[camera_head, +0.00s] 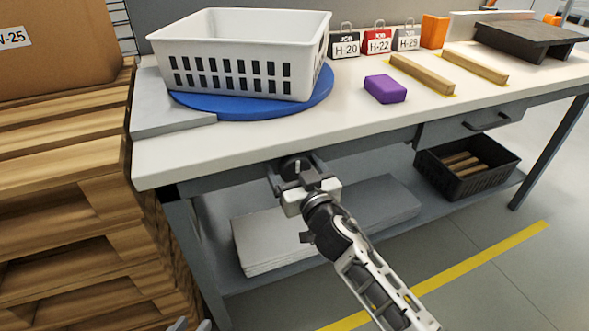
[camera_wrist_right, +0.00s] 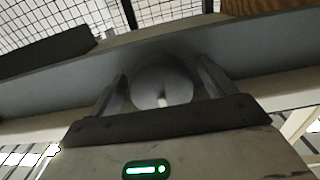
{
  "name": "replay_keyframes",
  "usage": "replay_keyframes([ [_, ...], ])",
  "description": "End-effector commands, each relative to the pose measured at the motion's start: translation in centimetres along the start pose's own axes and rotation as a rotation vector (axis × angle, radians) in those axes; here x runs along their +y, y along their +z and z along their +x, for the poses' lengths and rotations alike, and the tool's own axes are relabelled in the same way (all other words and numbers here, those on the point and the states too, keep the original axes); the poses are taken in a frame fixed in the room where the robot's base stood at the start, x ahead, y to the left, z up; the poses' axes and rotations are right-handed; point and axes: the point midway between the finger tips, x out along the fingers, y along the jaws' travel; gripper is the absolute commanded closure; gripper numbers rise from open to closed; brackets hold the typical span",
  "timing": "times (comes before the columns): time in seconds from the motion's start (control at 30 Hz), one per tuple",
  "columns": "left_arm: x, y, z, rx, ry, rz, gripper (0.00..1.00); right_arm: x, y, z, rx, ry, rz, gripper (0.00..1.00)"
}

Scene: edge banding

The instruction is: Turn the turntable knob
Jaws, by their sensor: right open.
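The turntable is a blue disc (camera_head: 312,98) on the bench top, with a white slotted basket (camera_head: 240,52) standing on it. The dark round knob (camera_head: 294,166) is on the bench's front apron, below the turntable. My right gripper (camera_head: 290,170) is open, with one finger on each side of the knob. In the right wrist view, the round knob face (camera_wrist_right: 162,82) with a pale mark lies between the spread fingers; I cannot tell whether they touch it. Only the tips of my left gripper (camera_head: 190,325) show at the bottom edge.
A purple block (camera_head: 385,89), two wooden strips (camera_head: 422,74) and several job cards (camera_head: 378,40) are on the bench (camera_head: 400,115). Stacked pallets (camera_head: 60,190) stand close at the left. The lower shelf holds grey panels (camera_head: 265,238) and a black crate (camera_head: 470,178).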

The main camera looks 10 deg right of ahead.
Motion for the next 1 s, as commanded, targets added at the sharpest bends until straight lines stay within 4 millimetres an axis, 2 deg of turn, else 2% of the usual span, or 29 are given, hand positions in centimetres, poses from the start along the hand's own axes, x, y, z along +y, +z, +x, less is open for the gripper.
replay_keyframes([
  [0.2,0.05,-0.07,-0.05,0.001,0.001,0.000,0.72,-0.03,-0.01,0.04,0.000,-0.001,0.001,0.18],
  [0.23,0.05,-0.06,-0.05,0.001,0.001,0.000,0.72,-0.03,-0.01,0.04,0.000,-0.001,0.001,0.20],
  [0.37,0.07,-0.02,-0.08,-0.001,0.001,0.000,0.72,-0.03,-0.01,0.02,0.000,-0.001,0.001,0.57],
  [0.4,0.08,0.00,-0.08,-0.001,0.001,0.000,0.72,-0.03,-0.01,0.02,0.000,-0.001,0.001,0.61],
  [0.77,0.12,-0.03,-0.13,-0.002,0.002,-0.001,0.72,-0.02,0.00,0.01,0.000,-0.001,-0.050,0.61],
  [1.0,0.14,-0.13,-0.20,-0.003,0.003,-0.001,0.72,0.02,0.00,0.02,-0.001,-0.001,-0.199,0.61],
])
